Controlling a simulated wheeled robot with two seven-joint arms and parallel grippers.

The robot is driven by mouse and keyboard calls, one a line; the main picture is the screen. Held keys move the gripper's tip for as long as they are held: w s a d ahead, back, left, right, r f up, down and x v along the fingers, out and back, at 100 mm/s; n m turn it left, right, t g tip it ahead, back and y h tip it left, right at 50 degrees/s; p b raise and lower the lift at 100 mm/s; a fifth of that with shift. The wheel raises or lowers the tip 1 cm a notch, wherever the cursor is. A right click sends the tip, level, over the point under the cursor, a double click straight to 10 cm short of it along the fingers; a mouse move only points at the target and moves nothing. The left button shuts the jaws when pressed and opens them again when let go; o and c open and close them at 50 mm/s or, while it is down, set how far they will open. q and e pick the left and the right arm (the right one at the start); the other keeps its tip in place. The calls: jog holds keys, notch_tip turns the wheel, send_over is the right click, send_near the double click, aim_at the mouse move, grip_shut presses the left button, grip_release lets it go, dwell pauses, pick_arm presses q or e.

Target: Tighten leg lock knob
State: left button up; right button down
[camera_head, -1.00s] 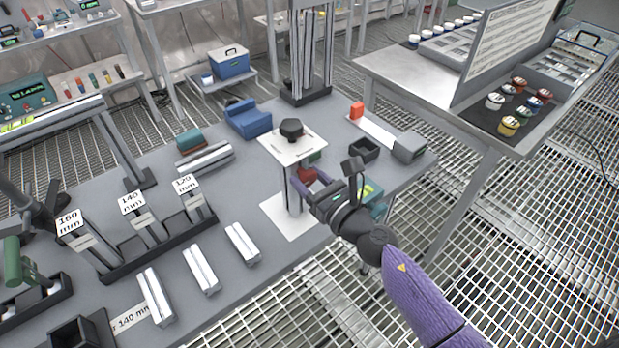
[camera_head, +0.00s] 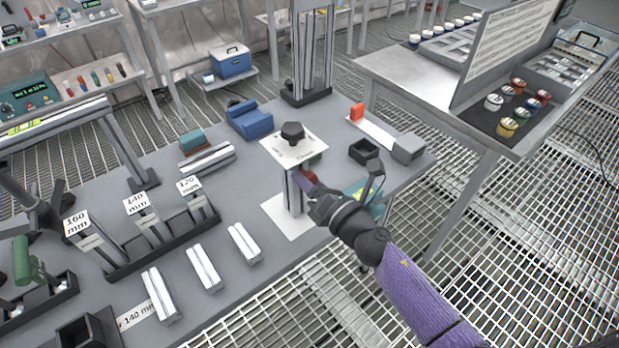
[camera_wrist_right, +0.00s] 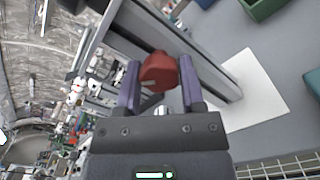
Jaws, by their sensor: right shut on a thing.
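The red lock knob (camera_head: 309,178) sits on the side of an upright metal leg (camera_head: 293,190) under a white plate (camera_head: 294,148). My right gripper (camera_head: 314,189) reaches it from the lower right. In the right wrist view the red knob (camera_wrist_right: 159,71) lies between the two purple fingers (camera_wrist_right: 160,87), which are shut on it. A black knob (camera_head: 292,131) stands on top of the white plate.
A rack with labelled 160, 140 and 120 mm pieces (camera_head: 150,250) and several loose metal profiles (camera_head: 204,268) lie left of the leg. A black open box (camera_head: 364,152) and a grey block (camera_head: 408,148) stand to its right, near the table's edge.

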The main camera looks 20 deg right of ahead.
jog(key=m+p, duration=0.1)
jog(key=m, duration=0.2)
jog(key=shift+r+m, duration=0.15)
jog(key=shift+m, duration=0.15)
jog(key=m+p, duration=0.1)
jog(key=m, duration=0.2)
jog(key=shift+m, duration=0.3)
jog(key=m+p, duration=0.2)
jog(key=m, duration=0.4)
jog(key=shift+r, duration=0.1)
jog(key=m+p, duration=0.1)
jog(key=m, duration=0.3)
jog(key=m+p, duration=0.1)
jog(key=m, duration=0.2)
jog(key=shift+m, duration=0.3)
jog(key=m, duration=0.5)
jog(key=shift+m, duration=0.4)
jog(key=shift+m+p, duration=0.3)
jog(key=shift+c, duration=1)
grip_release()
